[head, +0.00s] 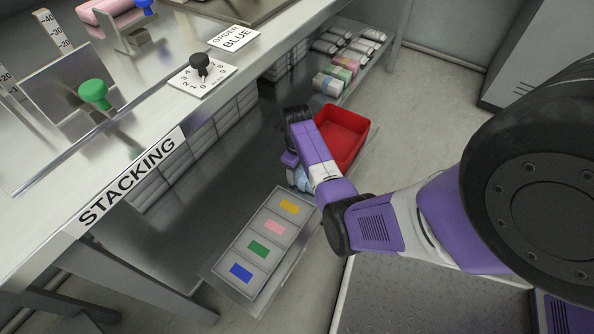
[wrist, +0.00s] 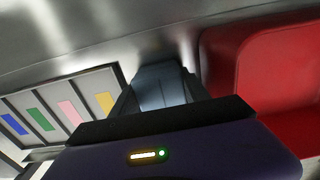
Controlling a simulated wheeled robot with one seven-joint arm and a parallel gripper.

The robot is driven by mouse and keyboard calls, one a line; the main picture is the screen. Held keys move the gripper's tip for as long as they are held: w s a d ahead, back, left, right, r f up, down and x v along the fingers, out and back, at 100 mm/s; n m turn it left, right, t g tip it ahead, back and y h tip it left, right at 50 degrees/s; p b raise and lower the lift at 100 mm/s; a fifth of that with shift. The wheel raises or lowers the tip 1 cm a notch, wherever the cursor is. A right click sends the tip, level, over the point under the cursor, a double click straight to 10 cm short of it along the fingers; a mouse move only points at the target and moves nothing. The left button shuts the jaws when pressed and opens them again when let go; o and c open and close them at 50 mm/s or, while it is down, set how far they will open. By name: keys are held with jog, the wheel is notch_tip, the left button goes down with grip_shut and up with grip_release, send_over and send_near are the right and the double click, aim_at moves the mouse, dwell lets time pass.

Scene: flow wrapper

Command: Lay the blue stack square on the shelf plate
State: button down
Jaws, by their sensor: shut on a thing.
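My gripper (head: 297,172) is low over the lower metal shelf, between the colour-marked tray and the red bin. It is shut on a pale blue thing, seemingly the blue stack (head: 303,180), which is mostly hidden by my wrist in the head view. In the wrist view a blue-grey face (wrist: 160,85) shows between the two dark fingers. The shelf plate (head: 185,240) is a bare, shiny grey surface under the counter; it also shows in the wrist view (wrist: 70,35). I cannot tell whether the stack touches it or lies square.
A tray (head: 262,242) with blue, green, pink and yellow marks lies left of my gripper. The red bin (head: 343,135) stands close on the right. Wrapped packs (head: 335,75) lie farther back. The counter edge (head: 150,160) overhangs the shelf; an "ORDER BLUE" card (head: 234,38) lies on top.

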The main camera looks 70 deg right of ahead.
jog(key=shift+f, duration=0.25)
dwell(0.5)
jog(key=shift+c, duration=2.3)
grip_release()
notch_tip(320, 180, up, 8)
jog(key=p, duration=0.3)
jog(key=shift+p, duration=0.35)
jog(key=shift+f, duration=0.1)
